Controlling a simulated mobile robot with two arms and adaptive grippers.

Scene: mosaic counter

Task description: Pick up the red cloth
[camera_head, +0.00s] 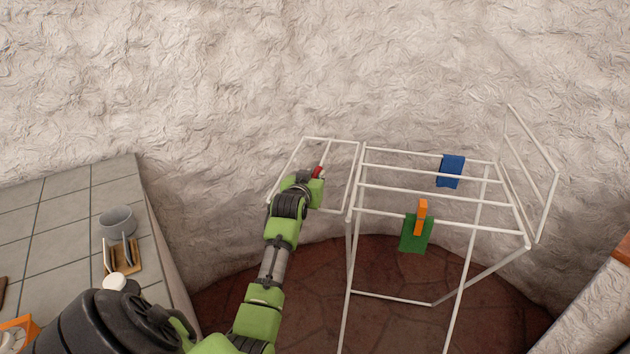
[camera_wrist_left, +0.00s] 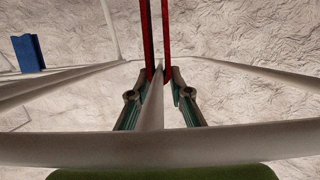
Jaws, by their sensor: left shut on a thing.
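The red cloth (camera_head: 318,171) shows as a small patch on the left wing of the white drying rack (camera_head: 430,190), just beyond my left gripper (camera_head: 314,183). In the left wrist view, the red cloth (camera_wrist_left: 166,40) appears as two thin upright strips, one on each side of a white rod. My left gripper (camera_wrist_left: 160,88) has its fingers on both sides of this rod, closed on the lower ends of the strips. The cloth is seen edge-on, so most of its face is hidden. My right gripper is not in view.
Rack rods surround my left gripper. A tiled counter (camera_head: 60,215) with a grey bowl (camera_head: 117,221) stands at left. The rough wall is behind.

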